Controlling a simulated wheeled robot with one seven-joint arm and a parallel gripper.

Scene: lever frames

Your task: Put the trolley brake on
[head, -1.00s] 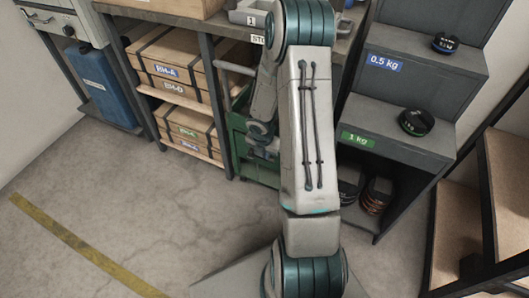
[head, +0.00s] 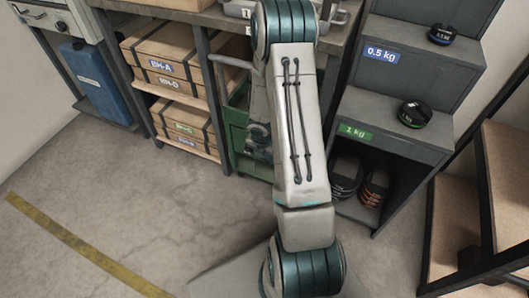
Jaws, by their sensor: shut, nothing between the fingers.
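The green trolley (head: 238,117) stands under the workbench, between the shelf of wooden boxes and the grey stepped rack. Its grey push handle (head: 230,62) sticks out at its upper left. My arm covers the trolley's right part. I cannot make out the brake or its position. My arm rises from the bottom of the picture and folds back down behind its own upper link, in front of the trolley. My gripper's fingers are hidden behind that link.
Wooden boxes (head: 165,68) fill the shelf to the left, with a blue canister (head: 93,77) beyond. The grey stepped rack (head: 395,150) holds dark weights to the right. A wooden shelf unit (head: 505,170) stands far right. Floor at left is clear.

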